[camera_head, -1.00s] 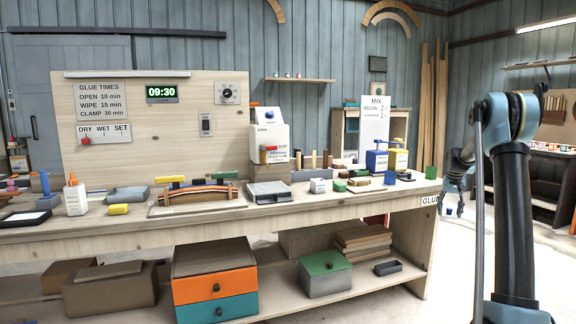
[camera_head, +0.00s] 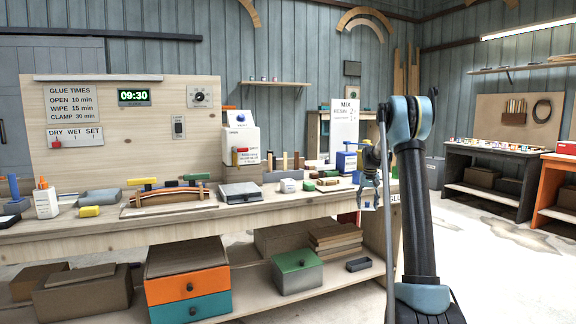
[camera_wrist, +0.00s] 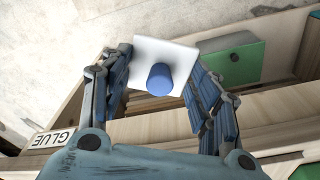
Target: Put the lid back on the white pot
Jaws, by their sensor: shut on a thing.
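My gripper (camera_head: 368,188) is at the right end of the workbench, partly beside my own arm in the head view. In the wrist view, my gripper (camera_wrist: 165,75) is shut on a white square lid (camera_wrist: 178,52) with a round blue knob (camera_wrist: 159,79). The lid sits between the two blue fingers, over the area in front of the bench edge. A small white box-like pot (camera_head: 288,186) stands on the bench to the left of my gripper, apart from it. It looks like the white pot, but its top is too small to make out clearly.
On the lower shelf is a green-topped box (camera_head: 297,262). The floor to the right is open.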

